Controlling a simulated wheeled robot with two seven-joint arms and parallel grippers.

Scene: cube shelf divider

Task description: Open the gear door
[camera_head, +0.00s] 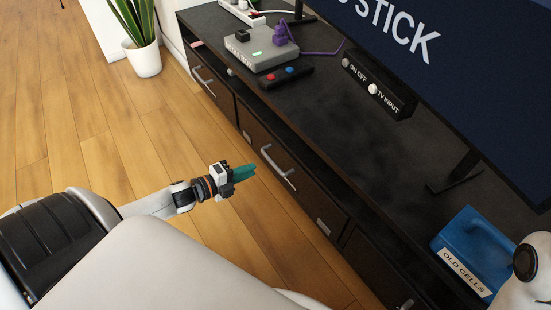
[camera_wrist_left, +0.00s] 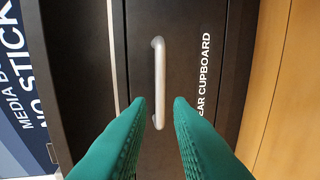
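The gear door is a dark cupboard front (camera_wrist_left: 185,60) with white lettering that reads as part of "GEAR CUPBOARD" in the left wrist view. Its silver bar handle (camera_wrist_left: 159,70) stands in front of my left gripper (camera_wrist_left: 160,103), between the lines of the two green fingers. The fingers are open and empty, with a gap on each side of the handle. In the head view my left gripper (camera_head: 252,172) is just in front of the middle door of the dark cabinet, near a silver handle (camera_head: 278,168). My right gripper is not in view.
The cabinet top (camera_head: 330,110) holds a grey console (camera_head: 262,50), a blue box (camera_head: 475,248) labelled "OLD CELLS", a small switch box (camera_head: 380,87) and a large screen (camera_head: 450,70). A potted plant (camera_head: 142,57) stands at the back left. The wooden floor (camera_head: 110,140) before the cabinet is clear.

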